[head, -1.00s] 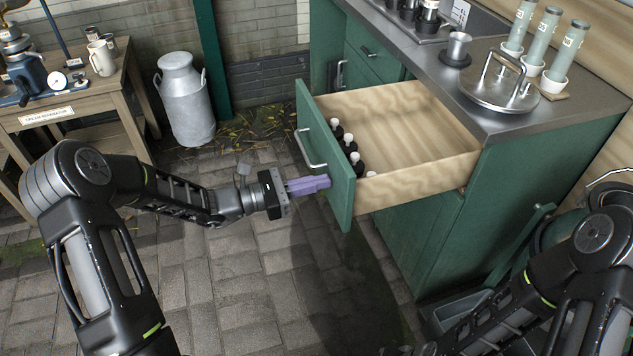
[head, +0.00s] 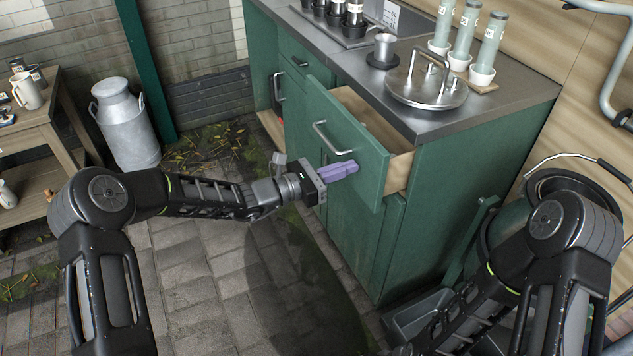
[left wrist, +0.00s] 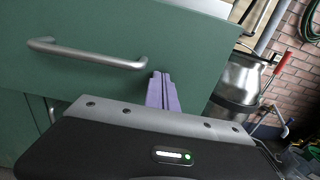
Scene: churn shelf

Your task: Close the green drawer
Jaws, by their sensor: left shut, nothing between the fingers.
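The green drawer (head: 342,132) is partly open in the green cabinet, with a strip of its wooden side wall showing. Its metal handle (head: 332,138) is on the front panel. My left gripper (head: 352,169) has purple fingers, shut and empty, with the tips at the lower part of the drawer front. In the left wrist view the shut fingers (left wrist: 162,92) point at the green front panel, just right of and below the handle (left wrist: 87,54). Exact contact is hard to tell. My right gripper is not visible; only my right arm shows at lower right.
The metal counter (head: 500,98) above holds a round lid (head: 425,88) and several glass tubes in white cups. A milk can (head: 125,122) stands by the left wall, near a wooden table (head: 62,140). The paved floor is mostly clear at front left.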

